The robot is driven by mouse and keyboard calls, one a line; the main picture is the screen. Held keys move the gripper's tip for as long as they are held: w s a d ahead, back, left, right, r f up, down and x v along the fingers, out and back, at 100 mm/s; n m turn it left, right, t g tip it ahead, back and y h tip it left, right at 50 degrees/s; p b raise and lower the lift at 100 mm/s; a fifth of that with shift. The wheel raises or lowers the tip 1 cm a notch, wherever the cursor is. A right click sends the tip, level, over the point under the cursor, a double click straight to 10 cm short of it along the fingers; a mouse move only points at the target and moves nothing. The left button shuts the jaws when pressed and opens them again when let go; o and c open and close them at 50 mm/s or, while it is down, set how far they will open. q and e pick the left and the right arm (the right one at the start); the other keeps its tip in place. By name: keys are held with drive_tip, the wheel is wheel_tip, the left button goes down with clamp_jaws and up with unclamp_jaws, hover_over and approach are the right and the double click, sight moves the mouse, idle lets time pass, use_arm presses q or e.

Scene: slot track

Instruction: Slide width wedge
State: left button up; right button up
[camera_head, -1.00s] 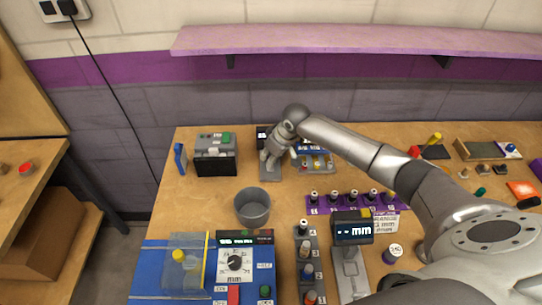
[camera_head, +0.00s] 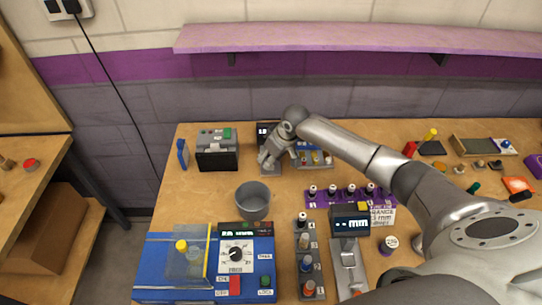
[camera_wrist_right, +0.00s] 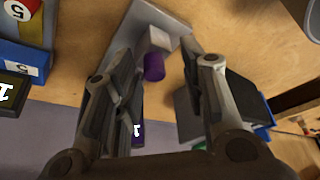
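My right gripper (camera_head: 266,160) reaches over a small grey device (camera_head: 276,169) with a dark display at the back of the bench. In the right wrist view my gripper (camera_wrist_right: 160,58) is open. A purple cylinder (camera_wrist_right: 153,68) and a pale grey block (camera_wrist_right: 160,40) show between its fingers, with visible gaps beside the cylinder. They are at a light grey plate (camera_wrist_right: 145,22). I cannot tell whether either is the wedge. A gauge (camera_head: 350,223) with a "-- mm" display and grey track stands at the front. My left gripper is not in view.
A grey cup (camera_head: 253,201) stands in the middle. A blue dial panel (camera_head: 236,258), a rack of numbered pegs (camera_head: 307,265) and a purple peg rack (camera_head: 350,198) crowd the front. A dark box (camera_head: 217,155) stands left of my gripper. Bare wood lies left of the cup.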

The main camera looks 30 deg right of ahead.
drive_tip(key=shift+d, duration=0.1)
drive_tip(key=shift+r, duration=0.3)
drive_tip(key=v, duration=1.1)
drive_tip(key=shift+s+r, duration=0.15)
drive_tip(key=shift+s, duration=0.05)
